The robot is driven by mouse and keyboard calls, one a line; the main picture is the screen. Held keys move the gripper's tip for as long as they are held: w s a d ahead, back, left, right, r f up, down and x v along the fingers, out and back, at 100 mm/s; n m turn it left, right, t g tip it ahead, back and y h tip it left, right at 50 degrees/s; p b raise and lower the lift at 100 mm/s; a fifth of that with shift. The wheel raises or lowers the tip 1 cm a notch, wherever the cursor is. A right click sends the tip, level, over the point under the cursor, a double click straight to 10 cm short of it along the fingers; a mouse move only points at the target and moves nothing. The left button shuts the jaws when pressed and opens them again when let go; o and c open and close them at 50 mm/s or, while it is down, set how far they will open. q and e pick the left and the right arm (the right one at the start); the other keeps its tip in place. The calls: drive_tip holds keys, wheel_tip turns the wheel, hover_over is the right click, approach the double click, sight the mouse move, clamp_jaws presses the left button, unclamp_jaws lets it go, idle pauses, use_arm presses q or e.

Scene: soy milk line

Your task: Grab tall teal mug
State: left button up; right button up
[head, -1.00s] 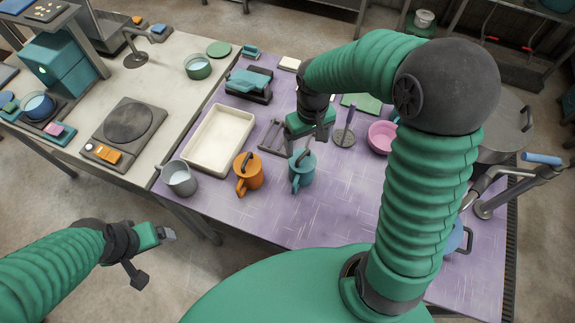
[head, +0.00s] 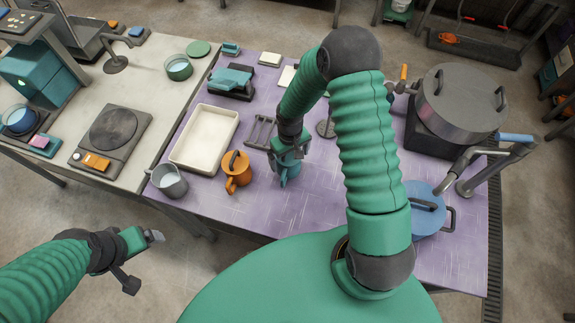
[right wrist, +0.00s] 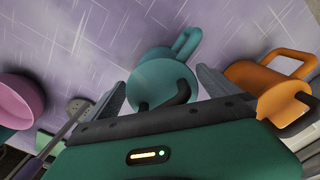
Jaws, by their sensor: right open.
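The teal mug (head: 289,173) stands on the purple table in the head view, with my right gripper (head: 287,152) above it and partly hiding it. In the right wrist view the mug (right wrist: 160,78) sits between the two spread fingers of the right gripper (right wrist: 168,92), with its handle pointing up in the picture. A dark curved piece shows on its top. The right gripper is open, and I cannot tell whether a finger touches the mug. My left gripper (head: 143,258) is off the table's front left side, empty, with its jaws apart.
An orange mug (head: 236,168) stands close to the left of the teal mug. A white tray (head: 205,138), a grey pot (head: 168,181) and a small rack (head: 261,131) are nearby. A blue lidded pan (head: 425,205) is at right.

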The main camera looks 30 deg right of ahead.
drive_tip(key=shift+f, duration=0.25)
drive_tip(key=shift+a+r, duration=0.1)
drive_tip(key=shift+a, duration=0.05)
drive_tip(key=c, duration=0.8)
drive_tip(key=shift+w, duration=0.1)
drive_tip(key=c, duration=1.1)
